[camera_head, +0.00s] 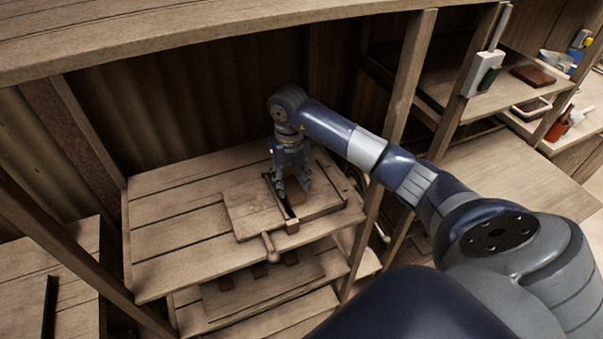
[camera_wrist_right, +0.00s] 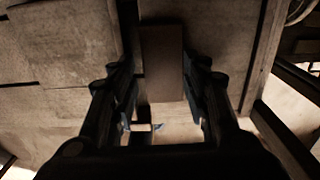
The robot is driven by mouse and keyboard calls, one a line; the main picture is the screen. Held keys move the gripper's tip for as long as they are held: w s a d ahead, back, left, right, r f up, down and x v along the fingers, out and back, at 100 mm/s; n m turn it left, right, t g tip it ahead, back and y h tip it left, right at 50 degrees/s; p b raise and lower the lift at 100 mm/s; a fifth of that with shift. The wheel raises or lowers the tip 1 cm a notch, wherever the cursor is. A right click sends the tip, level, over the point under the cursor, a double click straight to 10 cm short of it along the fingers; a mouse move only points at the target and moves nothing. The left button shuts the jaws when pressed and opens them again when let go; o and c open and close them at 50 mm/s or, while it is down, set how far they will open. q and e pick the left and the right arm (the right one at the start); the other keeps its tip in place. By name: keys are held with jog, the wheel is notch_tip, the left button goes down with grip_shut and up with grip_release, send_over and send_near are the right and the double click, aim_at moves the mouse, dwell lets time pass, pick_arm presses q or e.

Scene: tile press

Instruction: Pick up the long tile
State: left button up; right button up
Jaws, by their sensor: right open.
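My right gripper (camera_head: 290,186) is open and points down over a wooden tile press (camera_head: 250,209) on the shelf. In the right wrist view, a long, flat brown tile (camera_wrist_right: 162,62) lies between the two open fingers of my right gripper (camera_wrist_right: 162,84), with a finger along each side. I cannot tell whether the fingers touch it. In the head view the fingers mostly hide the tile. My left gripper is not in view.
The press has a wooden handle (camera_head: 269,247) at its front. Wooden posts (camera_head: 408,85) and a top board (camera_head: 200,38) frame the shelf. A lower shelf (camera_head: 262,296) holds several dark blocks. The shelf's left part (camera_head: 170,215) is clear.

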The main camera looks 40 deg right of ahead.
jog(key=shift+d+f, duration=0.25)
jog(key=shift+f, duration=0.5)
jog(key=shift+d+f, duration=0.15)
jog(key=shift+d, duration=0.15)
jog(key=shift+a, duration=0.45)
jog(key=shift+c, duration=1.4)
jog(key=shift+a+r, duration=0.1)
jog(key=shift+r, duration=0.1)
jog(key=c, duration=0.5)
jog(key=shift+d, duration=0.2)
jog(key=shift+c, duration=0.5)
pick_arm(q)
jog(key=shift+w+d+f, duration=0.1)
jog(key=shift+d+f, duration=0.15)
